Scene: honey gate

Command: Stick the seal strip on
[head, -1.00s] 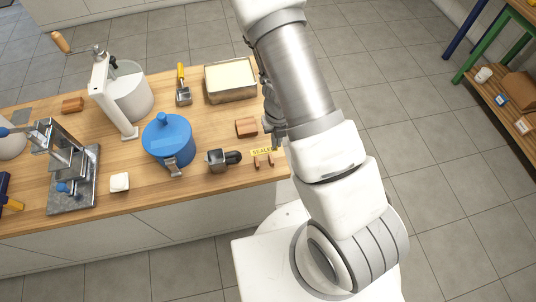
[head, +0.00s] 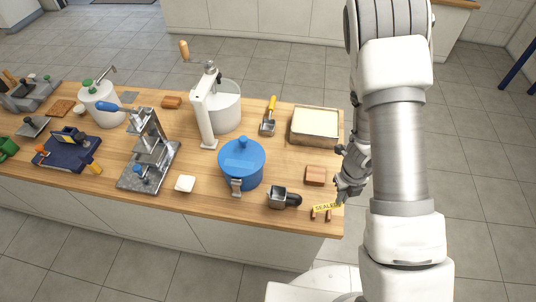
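A small yellow strip lettered "SEALED" (head: 327,208) lies across two small brown supports near the right front corner of the wooden counter. My gripper (head: 345,196) is at the counter's right edge, close to the strip's right end. Its fingers are small and partly hidden by my arm, so I cannot tell whether they are open or touch the strip. A blue lidded pot (head: 242,165) with a metal gate at its front stands to the left. A metal cup with a black handle (head: 284,198) sits between pot and strip.
A reddish-brown block (head: 315,175) lies behind the strip, with a framed cream tray (head: 315,124) farther back. A lever press (head: 150,160), a white block (head: 185,184) and a white crank-handled drum (head: 218,105) stand left. My arm covers the right side.

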